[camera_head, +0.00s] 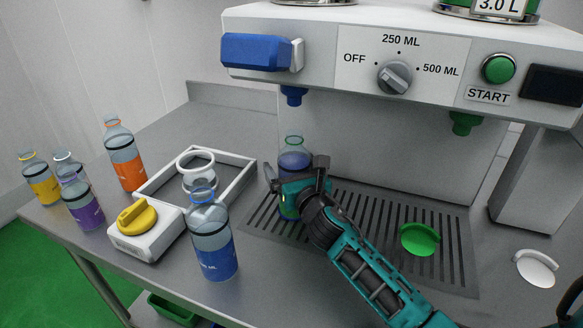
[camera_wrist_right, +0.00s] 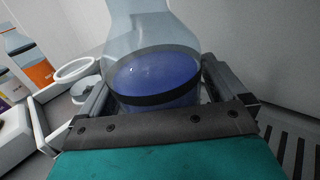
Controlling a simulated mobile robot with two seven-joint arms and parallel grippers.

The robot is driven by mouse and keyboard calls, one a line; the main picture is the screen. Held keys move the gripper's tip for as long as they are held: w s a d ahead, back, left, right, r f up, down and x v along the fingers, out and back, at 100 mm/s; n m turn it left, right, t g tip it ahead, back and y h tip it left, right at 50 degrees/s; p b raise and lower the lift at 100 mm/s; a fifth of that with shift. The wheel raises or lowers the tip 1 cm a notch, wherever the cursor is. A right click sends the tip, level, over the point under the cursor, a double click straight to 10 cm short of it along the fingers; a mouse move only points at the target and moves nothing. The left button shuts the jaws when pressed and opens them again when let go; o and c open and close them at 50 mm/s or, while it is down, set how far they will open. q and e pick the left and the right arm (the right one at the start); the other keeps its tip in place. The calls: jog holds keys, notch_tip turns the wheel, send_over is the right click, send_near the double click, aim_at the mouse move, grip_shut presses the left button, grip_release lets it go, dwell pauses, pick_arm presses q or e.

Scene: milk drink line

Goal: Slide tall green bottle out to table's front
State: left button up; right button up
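The tall bottle with a green neck ring (camera_head: 294,160) stands upright on the slotted drip grate under the machine, holding blue-violet liquid. My right gripper (camera_head: 296,175) reaches it from the front, with one finger on each side and its palm in front of the lower body. In the right wrist view the bottle (camera_wrist_right: 152,75) fills the space between the fingers. The fingers look open around it, with narrow gaps at its sides. The gripper hides much of the bottle's lower part. My left gripper is not in view.
A blue-labelled bottle (camera_head: 213,245) stands at the table's front, left of my right arm. A white frame tray (camera_head: 240,178), a yellow-knobbed box (camera_head: 146,243) and several bottles are farther left. A green lid (camera_head: 420,240) lies on the grate. Dispenser nozzles (camera_head: 292,95) hang above.

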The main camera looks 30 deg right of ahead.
jog(key=c, duration=1.4)
jog(key=shift+s+a+r+p, duration=0.1)
jog(key=shift+s+a+p, duration=0.1)
jog(key=shift+s+a, duration=0.5)
jog(key=shift+s+a+f+p, duration=0.1)
jog(key=shift+s+a+p, duration=0.15)
jog(key=shift+s, duration=0.8)
jog(key=shift+s+a+r+p, duration=0.15)
jog(key=shift+s+a, duration=0.35)
jog(key=shift+s, duration=0.4)
jog(key=shift+s+a, duration=0.1)
jog(key=s+a, duration=0.1)
jog(key=s, duration=0.2)
jog(key=s+a, duration=0.1)
jog(key=s, duration=0.1)
jog(key=shift+a, duration=0.35)
jog(key=shift+s, duration=0.1)
